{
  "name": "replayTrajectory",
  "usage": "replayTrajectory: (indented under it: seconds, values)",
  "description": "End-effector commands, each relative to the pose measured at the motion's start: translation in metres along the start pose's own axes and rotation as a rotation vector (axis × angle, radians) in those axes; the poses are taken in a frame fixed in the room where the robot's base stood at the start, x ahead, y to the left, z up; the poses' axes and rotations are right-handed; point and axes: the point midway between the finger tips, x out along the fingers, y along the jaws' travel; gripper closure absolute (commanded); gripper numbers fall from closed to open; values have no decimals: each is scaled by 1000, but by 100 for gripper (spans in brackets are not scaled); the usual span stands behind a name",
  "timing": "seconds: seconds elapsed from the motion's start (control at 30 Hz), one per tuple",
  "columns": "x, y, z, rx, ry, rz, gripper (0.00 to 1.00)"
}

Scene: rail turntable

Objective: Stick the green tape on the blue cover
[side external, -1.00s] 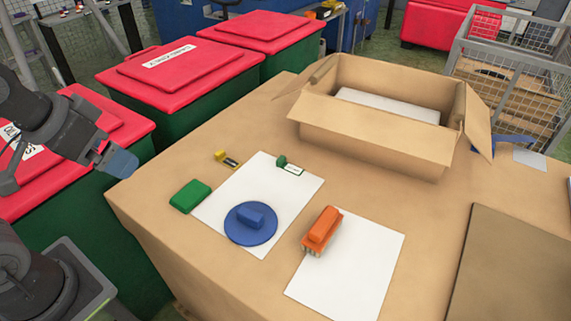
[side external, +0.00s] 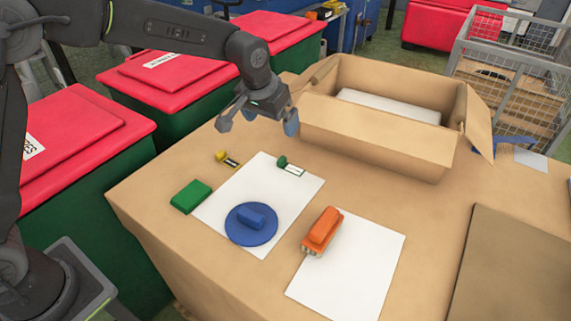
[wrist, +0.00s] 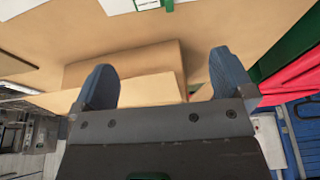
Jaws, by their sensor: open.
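The green tape (side external: 290,167) is a small green piece with a white label strip, lying at the top edge of a white sheet in the side view. The round blue cover (side external: 250,224) with a raised blue handle lies on the lower part of the same sheet. My gripper (side external: 257,125) is open and empty, in the air above and behind the tape, near the box. In the wrist view its blue fingertips (wrist: 155,85) are spread apart with nothing between them. At the wrist view's top edge, part of a green-and-white piece (wrist: 150,4) shows.
A green block (side external: 191,197), a yellow tape piece (side external: 226,158) and an orange brush (side external: 322,230) lie on the table (side external: 150,205). An open cardboard box (side external: 370,148) stands at the back. A second white sheet (side external: 350,275) lies front right; a brown board (side external: 515,270) is far right.

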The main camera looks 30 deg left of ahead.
Motion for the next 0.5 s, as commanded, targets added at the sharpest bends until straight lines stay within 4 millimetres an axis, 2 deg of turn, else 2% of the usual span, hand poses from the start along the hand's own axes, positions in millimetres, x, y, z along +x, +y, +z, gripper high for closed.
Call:
replayTrajectory:
  seconds: [0.03, 0.1, 0.33, 0.5]
  values:
    - [15, 6, -4, 2, -9, -1, 0]
    - [27, 10, -8, 1, -14, -2, 0]
    - [54, 14, -11, 0, -20, -4, 0]
    - [88, 14, -9, 0, -22, -5, 0]
